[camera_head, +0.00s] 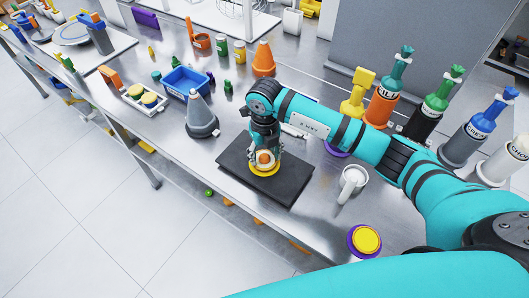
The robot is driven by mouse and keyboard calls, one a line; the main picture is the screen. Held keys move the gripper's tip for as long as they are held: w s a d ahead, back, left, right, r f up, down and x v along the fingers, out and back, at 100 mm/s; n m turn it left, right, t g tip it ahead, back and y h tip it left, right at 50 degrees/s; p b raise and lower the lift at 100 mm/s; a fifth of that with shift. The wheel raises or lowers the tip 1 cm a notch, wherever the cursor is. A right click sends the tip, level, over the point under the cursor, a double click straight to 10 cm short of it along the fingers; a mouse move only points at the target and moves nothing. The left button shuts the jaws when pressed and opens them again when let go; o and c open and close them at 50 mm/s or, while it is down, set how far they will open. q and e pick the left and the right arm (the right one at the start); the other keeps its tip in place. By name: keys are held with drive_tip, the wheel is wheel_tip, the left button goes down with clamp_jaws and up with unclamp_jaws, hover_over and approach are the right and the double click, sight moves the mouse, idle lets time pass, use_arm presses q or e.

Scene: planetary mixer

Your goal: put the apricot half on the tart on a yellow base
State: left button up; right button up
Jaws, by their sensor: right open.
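The tart on a yellow base (264,171) sits on a dark square slab (292,184) near the front edge of the steel table. An orange apricot half (265,157) shows at its top, between the fingers of my right gripper (265,155). That gripper points down, right over the tart, and is open around the apricot half. The fingers partly hide the apricot half and the tart, so I cannot tell exactly how the half rests. My left gripper is not in view.
A yellow-topped piece on a purple base (366,240) stands at the table's front right. A white jug (353,182) stands right of the slab. A grey cone (200,118) and a blue bin (185,82) stand left. Several tall bottles, including an orange one (381,105), line the back right.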

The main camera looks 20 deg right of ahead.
sight(264, 155)
drive_tip(key=shift+r, duration=0.1)
wheel_tip(264, 155, up, 12)
drive_tip(key=b, duration=0.3)
idle(0.7)
